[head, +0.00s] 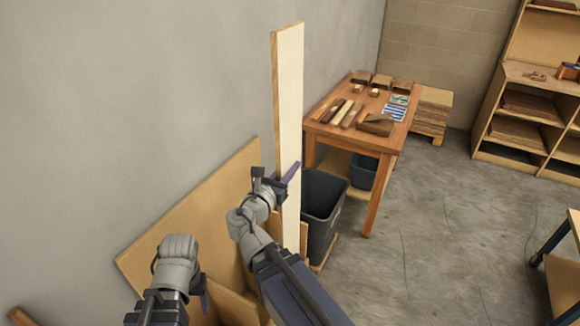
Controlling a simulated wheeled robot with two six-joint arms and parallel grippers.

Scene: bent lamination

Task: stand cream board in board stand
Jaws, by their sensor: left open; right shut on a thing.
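The cream board (289,95) is a long, narrow, pale plank standing nearly upright beside the grey wall. My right gripper (289,175) is shut on the cream board at about its middle height or lower. The board's lower end is hidden behind my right arm, so I cannot tell what it rests on. My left gripper (204,293) is open and apart from the board, low at the left, mostly hidden behind its own wrist. I cannot clearly make out the board stand; plywood panels (205,205) lean against the wall behind my arms.
A dark grey bin (324,206) stands just right of the board. Beyond it is a wooden table (340,135) with several wood pieces on top and another bin (363,172) below. A shelf unit (505,125) stands at the back right. The concrete floor (440,235) between is clear.

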